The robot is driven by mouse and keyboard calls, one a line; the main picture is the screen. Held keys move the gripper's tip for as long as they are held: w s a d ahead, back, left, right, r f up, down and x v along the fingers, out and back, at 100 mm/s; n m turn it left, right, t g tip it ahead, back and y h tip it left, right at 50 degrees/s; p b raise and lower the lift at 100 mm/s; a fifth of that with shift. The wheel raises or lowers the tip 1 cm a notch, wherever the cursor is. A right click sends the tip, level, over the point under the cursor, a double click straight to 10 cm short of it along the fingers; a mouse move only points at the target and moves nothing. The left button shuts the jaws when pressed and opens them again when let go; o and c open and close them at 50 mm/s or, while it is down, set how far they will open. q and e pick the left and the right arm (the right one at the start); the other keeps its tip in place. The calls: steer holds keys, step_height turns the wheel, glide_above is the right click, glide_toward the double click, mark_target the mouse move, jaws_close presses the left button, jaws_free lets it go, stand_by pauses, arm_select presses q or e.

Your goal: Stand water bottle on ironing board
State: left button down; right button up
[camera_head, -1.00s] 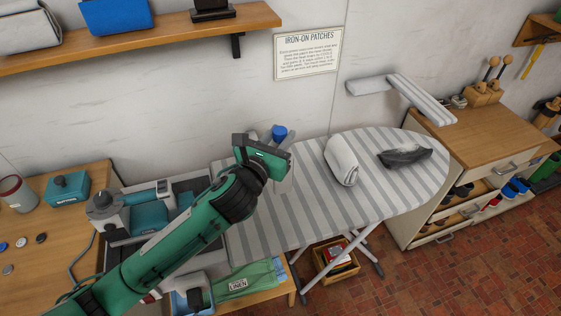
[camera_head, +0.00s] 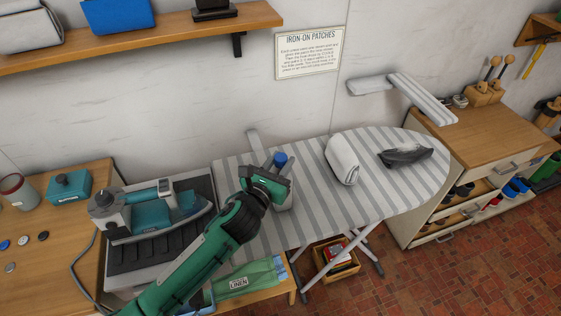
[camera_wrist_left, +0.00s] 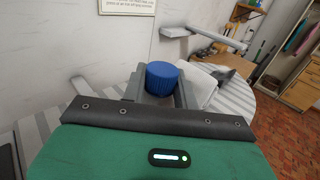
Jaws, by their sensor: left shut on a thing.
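The water bottle shows as a blue cap (camera_head: 280,159) and a pale body (camera_head: 286,202), largely hidden by my left gripper. My left gripper (camera_head: 276,184) is shut on the bottle, which looks roughly upright. In the left wrist view the blue cap (camera_wrist_left: 162,78) stands between the two grey fingers. The grey-and-white striped ironing board (camera_head: 310,210) lies beneath and around the gripper. Whether the bottle's base touches the board is hidden. My right gripper is out of view.
A teal iron (camera_head: 165,215) rests on the left. A wooden shelf (camera_head: 150,37) is above. A stretch of striped board right of the bottle is bare.

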arm_select(q)
steer(key=shift+f, duration=0.1)
steer(key=c, duration=1.1)
jaws_free()
steer(key=shift+s, duration=0.15)
steer(key=b+v, duration=0.2)
steer(key=v, duration=1)
steer(key=shift+b, duration=0.3)
